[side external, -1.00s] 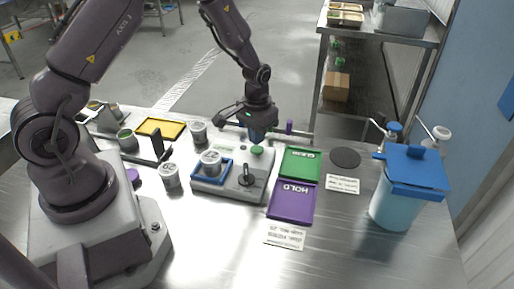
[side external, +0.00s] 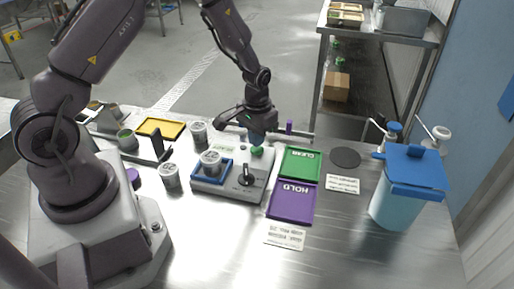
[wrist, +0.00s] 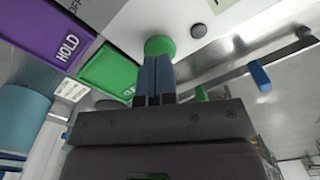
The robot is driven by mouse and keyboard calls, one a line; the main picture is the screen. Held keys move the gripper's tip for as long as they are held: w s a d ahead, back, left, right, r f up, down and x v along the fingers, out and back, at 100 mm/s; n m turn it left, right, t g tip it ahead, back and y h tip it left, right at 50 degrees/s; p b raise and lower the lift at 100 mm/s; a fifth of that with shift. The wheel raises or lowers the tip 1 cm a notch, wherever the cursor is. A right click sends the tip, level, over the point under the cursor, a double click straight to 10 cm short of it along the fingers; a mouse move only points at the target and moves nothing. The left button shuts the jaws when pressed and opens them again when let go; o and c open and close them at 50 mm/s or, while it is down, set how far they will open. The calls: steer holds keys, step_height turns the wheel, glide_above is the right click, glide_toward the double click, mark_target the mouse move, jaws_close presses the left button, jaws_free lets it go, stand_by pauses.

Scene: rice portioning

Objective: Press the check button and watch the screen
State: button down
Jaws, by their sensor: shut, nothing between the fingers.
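The check device (side external: 236,184) is a grey box on the steel table with a black lever on its front. Its green button (side external: 257,152) is at the back right of its top. A lidded cup (side external: 210,160) stands in the blue square frame (side external: 198,176) on the device. My gripper (side external: 256,140) points down with its blue fingers shut and empty, at the green button. In the wrist view the fingertips (wrist: 156,60) overlap the green button (wrist: 159,46); I cannot tell how far it is pressed. The screen's content is not readable.
The green CLEAR tray (side external: 301,162) and purple HOLD tray (side external: 293,203) lie right of the device. A blue-lidded container (side external: 408,190) stands at the right.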

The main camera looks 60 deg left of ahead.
steer(key=shift+f, duration=1.1)
steer(key=shift+r, duration=3.05)
steer(key=s+g, duration=0.1)
steer(key=s, duration=0.2)
step_height(320, 180, up, 14)
steer(key=m+t, duration=0.1)
glide_above(248, 160)
steer(key=s+d, duration=0.4)
steer(key=s, duration=0.3)
steer(key=s+d+r+m+t, duration=0.2)
steer(key=s+r+t, duration=0.3)
steer(key=s+r, duration=0.4)
step_height(248, 160, up, 2)
steer(key=shift+s+d+r+t, duration=0.1)
steer(key=shift+s+d+t, duration=0.2)
steer(key=shift+d, duration=0.35)
